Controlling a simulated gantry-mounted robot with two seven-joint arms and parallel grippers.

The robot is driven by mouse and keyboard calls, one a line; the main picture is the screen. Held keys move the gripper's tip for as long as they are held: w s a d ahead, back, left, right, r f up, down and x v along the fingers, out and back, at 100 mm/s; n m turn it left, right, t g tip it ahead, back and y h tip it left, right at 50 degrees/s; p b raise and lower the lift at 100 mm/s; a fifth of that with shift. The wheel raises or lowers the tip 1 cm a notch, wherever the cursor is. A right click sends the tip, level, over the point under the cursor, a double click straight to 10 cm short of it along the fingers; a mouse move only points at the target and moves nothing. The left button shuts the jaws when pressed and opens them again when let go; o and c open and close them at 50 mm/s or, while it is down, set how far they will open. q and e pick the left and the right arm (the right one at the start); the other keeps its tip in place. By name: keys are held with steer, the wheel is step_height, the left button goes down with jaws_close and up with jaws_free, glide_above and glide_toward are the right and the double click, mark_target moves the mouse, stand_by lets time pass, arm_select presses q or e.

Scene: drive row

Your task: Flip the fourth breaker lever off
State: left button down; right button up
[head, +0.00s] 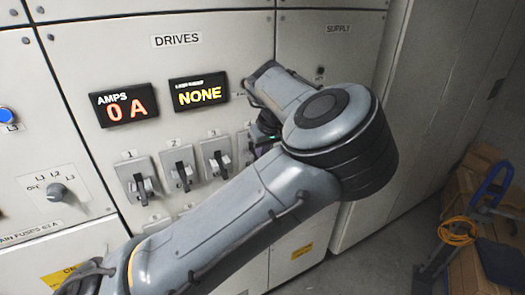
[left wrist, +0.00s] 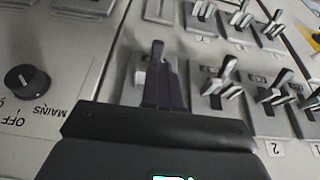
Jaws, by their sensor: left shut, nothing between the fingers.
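The drive panel shows a row of breakers with dark levers. Lever 1 (head: 140,188), lever 2 (head: 182,176) and lever 3 (head: 219,163) are in plain view in the head view. The fourth breaker, right of lever 3, is mostly hidden behind my left arm and gripper (head: 263,132). In the left wrist view my left gripper (left wrist: 158,45) is shut and empty, its fingers side by side close to the panel. A pale breaker part (left wrist: 140,78) shows beside the fingers; I cannot tell whether they touch it. My right gripper is not in view.
An AMPS display (head: 127,105) reads 0 A and another display (head: 198,92) reads NONE. A mains knob (left wrist: 32,82) is left of the fingers. More levers (left wrist: 238,16) form another row. Boxes and a blue-handled cart (head: 492,190) stand at right.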

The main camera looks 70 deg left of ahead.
arm_select(q)
steer(key=shift+r, duration=0.1)
steer(key=w+d+r, duration=0.1)
steer(key=d+r, duration=0.8)
steer(key=shift+w+d, duration=0.35)
steer(key=shift+d, duration=0.05)
stand_by(0.4)
